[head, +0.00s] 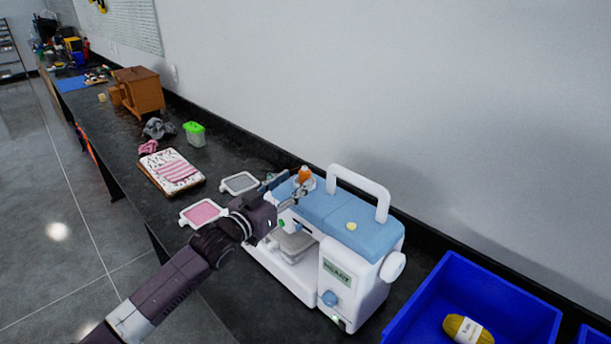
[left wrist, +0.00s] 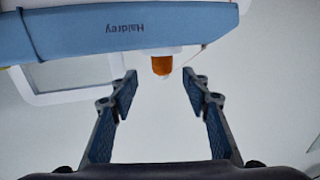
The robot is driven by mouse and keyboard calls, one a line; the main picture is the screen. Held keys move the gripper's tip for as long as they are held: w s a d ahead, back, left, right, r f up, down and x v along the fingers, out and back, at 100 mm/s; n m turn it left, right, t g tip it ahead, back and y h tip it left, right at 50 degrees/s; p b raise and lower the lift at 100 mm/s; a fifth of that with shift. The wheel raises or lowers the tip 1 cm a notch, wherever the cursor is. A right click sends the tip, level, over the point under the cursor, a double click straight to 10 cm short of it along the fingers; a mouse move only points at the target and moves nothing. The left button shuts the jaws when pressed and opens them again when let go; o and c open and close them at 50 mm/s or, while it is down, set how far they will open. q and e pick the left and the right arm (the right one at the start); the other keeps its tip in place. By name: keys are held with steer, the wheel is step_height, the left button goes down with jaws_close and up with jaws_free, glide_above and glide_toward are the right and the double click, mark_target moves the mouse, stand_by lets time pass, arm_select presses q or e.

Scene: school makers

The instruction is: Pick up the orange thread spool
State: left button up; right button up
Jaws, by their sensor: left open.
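The orange thread spool (head: 304,174) stands on the top left end of the white and blue sewing machine (head: 350,262). In the left wrist view the orange spool (left wrist: 162,65) shows beyond and between the fingertips, with the machine's blue top (left wrist: 120,30) beside it. My left gripper (head: 288,188) is at the machine's left end, close to the spool. In the left wrist view its fingers (left wrist: 158,92) are apart with nothing between them. I cannot tell whether a fingertip touches the spool. My right gripper is not in view.
A blue bin (head: 480,285) with a yellow yarn ball (head: 467,330) stands right of the machine. Embroidery hoops (head: 203,212), a notebook (head: 172,172) and a green-lidded container (head: 195,134) lie to the left on the dark counter. A wall runs behind.

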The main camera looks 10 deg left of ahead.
mark_target(301, 174)
arm_select(q)
steer(key=p+x, duration=0.1)
steer(key=x, duration=0.2)
steer(key=shift+w+r+p, duration=0.15)
steer(key=shift+w+p, duration=0.2)
steer(key=shift+w, duration=0.1)
steer(key=shift+w+d, duration=0.15)
steer(key=shift+w, duration=0.15)
steer(key=shift+s, duration=0.1)
steer(key=shift+c, duration=0.5)
steer(key=c, duration=1)
